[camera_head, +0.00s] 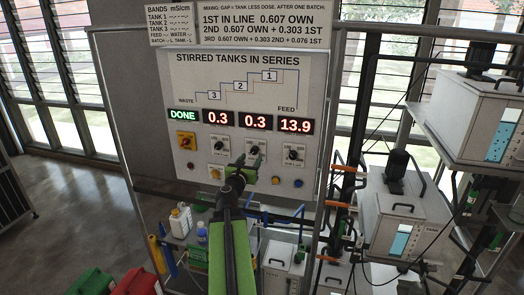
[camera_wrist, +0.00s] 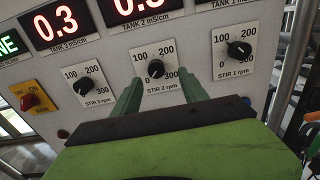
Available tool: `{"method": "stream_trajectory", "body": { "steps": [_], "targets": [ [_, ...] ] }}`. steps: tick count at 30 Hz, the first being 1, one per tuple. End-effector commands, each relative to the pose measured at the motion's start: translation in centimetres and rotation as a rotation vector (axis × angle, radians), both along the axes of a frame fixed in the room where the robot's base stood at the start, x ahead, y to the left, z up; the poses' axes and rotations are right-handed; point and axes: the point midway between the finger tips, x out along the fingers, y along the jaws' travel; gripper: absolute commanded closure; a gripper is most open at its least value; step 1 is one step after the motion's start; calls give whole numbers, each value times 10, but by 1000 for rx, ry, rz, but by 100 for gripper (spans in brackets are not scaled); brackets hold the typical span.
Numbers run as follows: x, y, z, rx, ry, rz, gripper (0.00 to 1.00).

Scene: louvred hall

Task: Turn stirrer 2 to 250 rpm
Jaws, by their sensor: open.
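The stirrer 2 knob (camera_wrist: 155,69) is a black dial on a white plate marked 100, 200 and 300, labelled STIR 2 rpm, in the middle of the wrist view. Its exact setting is too small to read. My gripper (camera_wrist: 158,76) is open, with one green finger toward each side of the knob's lower part. I cannot tell whether the fingers touch it. In the head view my gripper (camera_head: 248,162) is in front of the panel (camera_head: 180,95) and hides much of the stirrer 2 dial.
The stirrer 3 knob (camera_wrist: 83,87) is to the left and the stirrer 1 knob (camera_wrist: 239,49) to the right. A red switch on yellow (camera_head: 187,141) is farther left. Displays read DONE, 0.3, 0.3 and 13.9. Tanks (camera_head: 400,222) and pipes stand at right.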

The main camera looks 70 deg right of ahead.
Motion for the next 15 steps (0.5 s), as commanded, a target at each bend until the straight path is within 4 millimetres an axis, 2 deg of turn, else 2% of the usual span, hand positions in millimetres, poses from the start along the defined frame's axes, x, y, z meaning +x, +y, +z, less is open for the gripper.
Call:
{"method": "stream_trajectory", "body": {
  "steps": [11, 15],
  "targets": [
    [14, -16, 0, 0, 0, 17, 49],
    [16, -35, 0, 0, 0, 18, 49]
  ]
}}
